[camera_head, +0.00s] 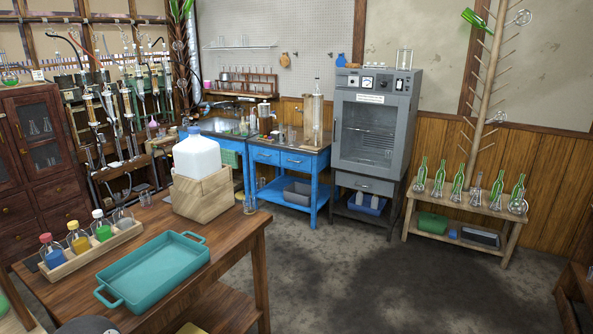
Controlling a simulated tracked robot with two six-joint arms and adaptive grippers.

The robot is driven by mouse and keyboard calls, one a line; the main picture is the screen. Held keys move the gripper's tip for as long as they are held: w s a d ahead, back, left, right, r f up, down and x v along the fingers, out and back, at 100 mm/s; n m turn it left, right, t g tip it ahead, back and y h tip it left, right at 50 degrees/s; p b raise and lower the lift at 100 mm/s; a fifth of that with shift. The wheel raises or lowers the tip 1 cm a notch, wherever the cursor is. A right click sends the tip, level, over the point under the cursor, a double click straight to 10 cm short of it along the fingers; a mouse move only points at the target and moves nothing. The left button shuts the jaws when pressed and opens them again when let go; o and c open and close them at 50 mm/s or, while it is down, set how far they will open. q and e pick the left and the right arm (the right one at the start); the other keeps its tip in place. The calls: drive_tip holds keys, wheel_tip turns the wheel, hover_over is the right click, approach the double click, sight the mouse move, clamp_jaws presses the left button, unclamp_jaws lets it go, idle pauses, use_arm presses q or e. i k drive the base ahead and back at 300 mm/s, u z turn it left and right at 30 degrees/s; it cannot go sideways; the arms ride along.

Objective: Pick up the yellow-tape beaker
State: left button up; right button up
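I cannot make out yellow tape on any beaker at this size. A small clear glass vessel (250,205) stands at the far right corner of the wooden table, beside the jug's crate; its markings are too small to tell. Another small clear glass vessel (145,198) is at the table's far left edge. More small glassware (240,127) stands on the blue bench by the back wall, too small to tell apart. Neither of my grippers shows in the head view.
The wooden table (228,246) holds a teal tray (155,268), a wooden rack (98,248) of stoppered flasks, and a white jug (197,155) in a wooden crate (202,194). A grey oven (374,125) and a bottle bench (462,207) stand beyond. The floor (350,275) at right is clear.

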sight(227, 126)
drive_tip(key=z, duration=0.1)
drive_tip(key=i, duration=5.85)
drive_tip(key=u, duration=2.75)
drive_tip(key=i, duration=0.4)
drive_tip(key=u, duration=0.15)
